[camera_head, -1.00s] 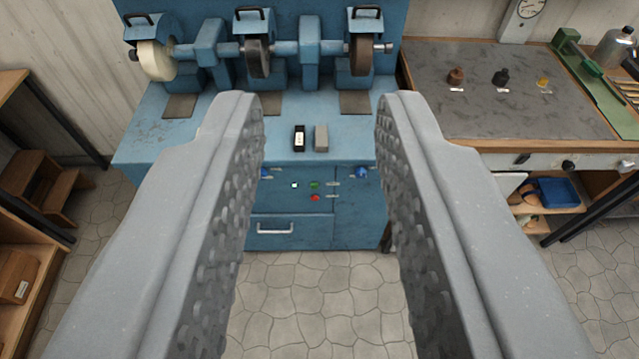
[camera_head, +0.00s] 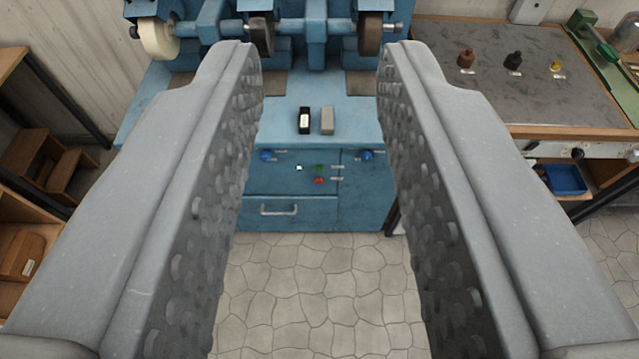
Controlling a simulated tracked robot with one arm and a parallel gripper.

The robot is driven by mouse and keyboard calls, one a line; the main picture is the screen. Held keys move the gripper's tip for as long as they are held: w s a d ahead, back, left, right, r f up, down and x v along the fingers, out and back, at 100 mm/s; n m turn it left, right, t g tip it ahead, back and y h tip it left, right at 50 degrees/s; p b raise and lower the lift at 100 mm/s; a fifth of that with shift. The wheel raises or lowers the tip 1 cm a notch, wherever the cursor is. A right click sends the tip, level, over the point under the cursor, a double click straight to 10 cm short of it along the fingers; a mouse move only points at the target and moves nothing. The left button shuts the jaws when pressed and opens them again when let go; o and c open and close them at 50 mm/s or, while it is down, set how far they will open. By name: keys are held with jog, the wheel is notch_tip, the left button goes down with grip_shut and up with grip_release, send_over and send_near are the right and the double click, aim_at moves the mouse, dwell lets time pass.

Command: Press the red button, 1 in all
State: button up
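The red button (camera_head: 319,181) is small and sits on the front panel of the blue grinding machine (camera_head: 215,213). A green button (camera_head: 319,167) is just above it, and a small white light (camera_head: 299,168) is to the upper left. Blue knobs (camera_head: 266,156) flank them, the other one on the right (camera_head: 366,155). My gripper (camera_head: 318,50) is open and empty, its two grey studded fingers wide apart. The red button shows between the fingers, some way off, with nothing touching it.
A black box (camera_head: 305,119) and a grey block (camera_head: 327,120) stand on the machine's ledge. Grinding wheels (camera_head: 159,38) are above. A workbench (camera_head: 480,98) with small bottles is at the right, wooden steps (camera_head: 52,164) at the left. The stone floor (camera_head: 310,290) before the machine is clear.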

jog(key=shift+c, duration=0.3)
grip_shut()
